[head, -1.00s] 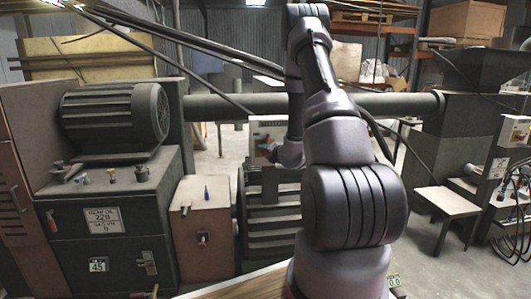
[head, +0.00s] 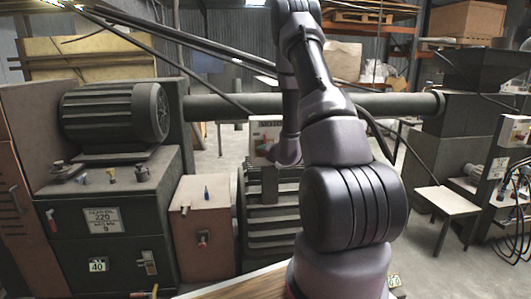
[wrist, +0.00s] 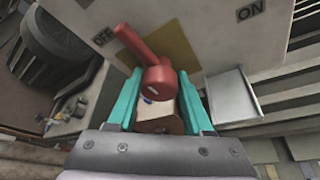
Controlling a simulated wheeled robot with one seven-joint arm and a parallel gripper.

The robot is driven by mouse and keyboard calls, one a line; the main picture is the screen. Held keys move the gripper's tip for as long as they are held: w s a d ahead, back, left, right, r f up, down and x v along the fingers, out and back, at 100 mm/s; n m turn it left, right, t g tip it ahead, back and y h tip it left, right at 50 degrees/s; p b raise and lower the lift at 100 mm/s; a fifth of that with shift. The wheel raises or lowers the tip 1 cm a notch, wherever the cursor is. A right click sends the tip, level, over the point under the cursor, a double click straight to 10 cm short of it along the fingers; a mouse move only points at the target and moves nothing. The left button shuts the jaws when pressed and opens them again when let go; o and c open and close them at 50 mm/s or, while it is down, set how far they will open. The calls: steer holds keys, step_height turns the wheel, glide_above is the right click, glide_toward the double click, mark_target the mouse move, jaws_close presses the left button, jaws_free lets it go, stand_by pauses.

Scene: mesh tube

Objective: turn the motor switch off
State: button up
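The motor switch box (head: 267,133) is pale, with a dark label along its top edge, and is partly hidden behind my arm in the head view. In the wrist view its panel (wrist: 205,35) carries the words OFF at upper left and ON at upper right. The red switch (wrist: 160,80) has a round hub, and its lever slants up and left toward OFF. My gripper (wrist: 161,74) has teal fingers spread apart, one on each side of the hub. I cannot tell whether a finger touches it. In the head view, the gripper is not clear.
A ribbed dark machine (head: 268,215) stands below the switch box. A salmon-coloured box (head: 203,225) and a green cabinet with a large motor (head: 115,115) are to the left. A long pipe (head: 385,104) runs behind. A small table (head: 446,201) stands at right.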

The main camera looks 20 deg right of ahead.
steer(key=o, duration=0.3)
steer(key=shift+s, duration=0.1)
steer(key=v, duration=1)
steer(key=shift+s, duration=0.3)
steer(key=shift+r, duration=0.15)
